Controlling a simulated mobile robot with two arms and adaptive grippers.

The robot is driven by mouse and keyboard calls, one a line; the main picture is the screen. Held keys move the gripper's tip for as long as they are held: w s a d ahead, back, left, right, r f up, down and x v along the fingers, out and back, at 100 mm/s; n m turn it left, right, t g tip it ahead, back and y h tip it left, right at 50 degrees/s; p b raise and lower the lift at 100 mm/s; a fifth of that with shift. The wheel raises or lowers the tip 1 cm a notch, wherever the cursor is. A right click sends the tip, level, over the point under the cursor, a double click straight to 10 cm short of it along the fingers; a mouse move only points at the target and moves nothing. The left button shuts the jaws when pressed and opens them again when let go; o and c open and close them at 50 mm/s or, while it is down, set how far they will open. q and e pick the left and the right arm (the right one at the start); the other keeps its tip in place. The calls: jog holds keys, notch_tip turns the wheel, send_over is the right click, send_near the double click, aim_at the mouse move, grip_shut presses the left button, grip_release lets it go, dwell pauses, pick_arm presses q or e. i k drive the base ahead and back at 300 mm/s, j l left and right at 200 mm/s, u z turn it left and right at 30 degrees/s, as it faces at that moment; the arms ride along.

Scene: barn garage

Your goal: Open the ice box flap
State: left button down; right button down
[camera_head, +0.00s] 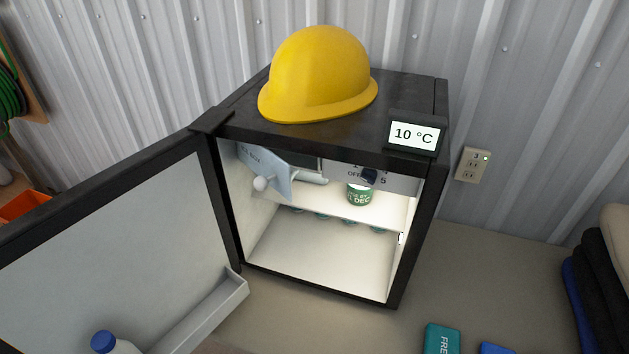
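The ice box flap (270,168) is a pale blue panel marked "ICE BOX" with a round white knob (260,184). It is at the upper left inside the small black fridge (430,210). The flap stands swung outward at an angle, and part of the ice box compartment (312,167) shows to its right. The fridge door (110,240) is wide open to the left. Neither of my grippers is in the head view.
A yellow hard hat (315,75) and a "10 °C" display (414,136) are on the fridge top. A green can (359,192) stands on the shelf, below a dial (370,176). A bottle (107,343) is by the door's bin (200,312). Teal (441,338) and blue (495,348) packs lie in front at right.

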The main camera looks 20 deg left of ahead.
aim_at(271, 170)
jog(key=l+u, duration=0.1)
jog(key=l, duration=1.5)
